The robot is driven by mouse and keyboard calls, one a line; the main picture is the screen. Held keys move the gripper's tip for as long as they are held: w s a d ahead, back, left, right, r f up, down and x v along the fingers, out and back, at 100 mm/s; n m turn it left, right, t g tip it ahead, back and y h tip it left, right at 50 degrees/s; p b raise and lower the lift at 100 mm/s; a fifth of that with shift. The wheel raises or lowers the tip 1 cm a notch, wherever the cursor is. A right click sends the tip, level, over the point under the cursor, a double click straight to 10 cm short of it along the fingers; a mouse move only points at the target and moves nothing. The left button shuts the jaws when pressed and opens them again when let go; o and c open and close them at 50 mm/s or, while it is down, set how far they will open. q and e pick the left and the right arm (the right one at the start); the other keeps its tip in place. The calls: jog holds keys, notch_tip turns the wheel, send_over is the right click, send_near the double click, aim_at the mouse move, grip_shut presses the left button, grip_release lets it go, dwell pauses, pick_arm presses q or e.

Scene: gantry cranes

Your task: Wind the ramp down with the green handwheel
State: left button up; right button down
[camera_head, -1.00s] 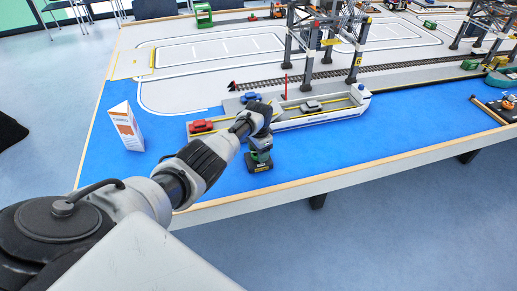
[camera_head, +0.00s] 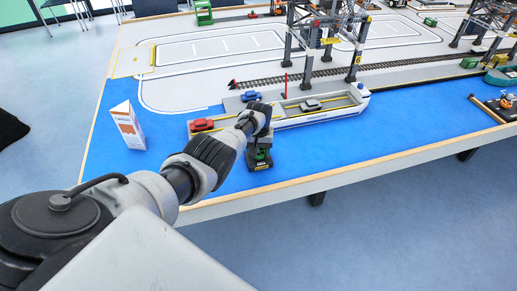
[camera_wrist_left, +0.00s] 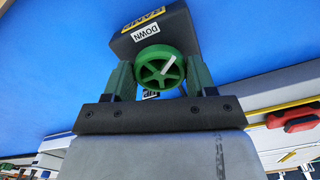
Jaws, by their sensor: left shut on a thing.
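The green handwheel (camera_wrist_left: 161,67) sits on a dark housing (camera_wrist_left: 150,25) with DOWN and RAMP labels in the left wrist view. Its white mark points to the upper right there. My left gripper (camera_wrist_left: 160,72) is shut on the handwheel, one green finger at each side. In the head view the handwheel unit (camera_head: 260,160) stands near the table's front edge, and my left arm covers part of it. The ferry (camera_head: 325,112) lies behind it with a red car (camera_head: 202,125) at its left end. The ramp is hard to make out. My right gripper is not in view.
A white and orange carton (camera_head: 128,127) stands on the blue surface to the left. A blue car (camera_head: 250,96) is on the quay behind the ferry. Crane legs (camera_head: 308,60) rise farther back. The blue surface right of the handwheel unit is mostly clear.

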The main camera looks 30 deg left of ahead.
pick_arm(q)
jog(key=n, duration=0.5)
jog(key=shift+r+n, duration=0.1)
jog(key=shift+n, duration=0.2)
jog(key=n, duration=0.4)
jog(key=shift+n, duration=0.4)
jog(key=o, duration=0.9)
notch_tip(320, 180, up, 6)
jog(key=p, duration=0.4)
jog(key=shift+p, duration=0.3)
jog(key=shift+r+p, duration=0.35)
jog(key=shift+r, duration=2)
